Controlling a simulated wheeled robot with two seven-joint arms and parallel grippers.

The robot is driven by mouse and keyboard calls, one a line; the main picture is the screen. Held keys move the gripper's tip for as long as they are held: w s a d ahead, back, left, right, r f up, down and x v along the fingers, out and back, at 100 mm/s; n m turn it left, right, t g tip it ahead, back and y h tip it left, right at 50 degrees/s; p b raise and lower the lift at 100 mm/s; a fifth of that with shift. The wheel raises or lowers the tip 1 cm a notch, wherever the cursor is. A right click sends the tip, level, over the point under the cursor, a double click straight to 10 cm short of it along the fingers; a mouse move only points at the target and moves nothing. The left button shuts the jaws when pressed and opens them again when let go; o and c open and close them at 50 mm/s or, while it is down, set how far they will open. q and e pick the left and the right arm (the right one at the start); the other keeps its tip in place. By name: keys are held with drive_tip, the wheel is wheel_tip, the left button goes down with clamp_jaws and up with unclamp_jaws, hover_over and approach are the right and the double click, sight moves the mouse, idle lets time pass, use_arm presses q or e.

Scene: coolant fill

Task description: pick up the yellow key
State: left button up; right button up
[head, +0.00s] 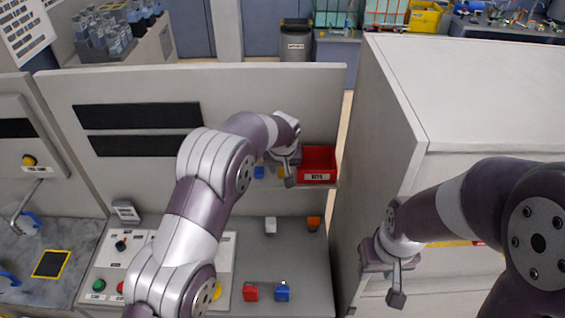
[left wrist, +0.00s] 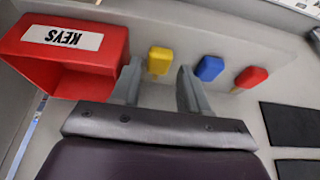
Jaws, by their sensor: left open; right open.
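The yellow key (left wrist: 158,60) is upright against the pale panel in the left wrist view, with its head showing between the two fingertips of my left gripper (left wrist: 158,82). The fingers stand apart on either side of it, and I cannot tell whether either touches it. In the head view my left gripper (head: 288,170) is at the panel beside the red bin and mostly covers the yellow key (head: 281,172). My right gripper (head: 385,278) is open and empty, low near the tall pale cabinet.
A blue key (left wrist: 209,68) and a red key (left wrist: 251,77) are in line beside the yellow one. A red KEYS bin (head: 318,165) is close to the left gripper. Red (head: 251,292), blue (head: 282,292), white (head: 270,225) and orange (head: 313,224) pieces are on the console below.

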use_arm(q)
drive_tip(key=shift+w+f, duration=0.2)
drive_tip(key=shift+f, duration=0.3)
drive_tip(key=shift+w+d+f, duration=0.1)
drive_tip(key=shift+w+f, duration=0.25)
drive_tip(key=shift+f, duration=0.2)
drive_tip(key=shift+s+r, duration=0.1)
drive_tip(key=shift+s, duration=0.05)
drive_tip(key=c, duration=0.8)
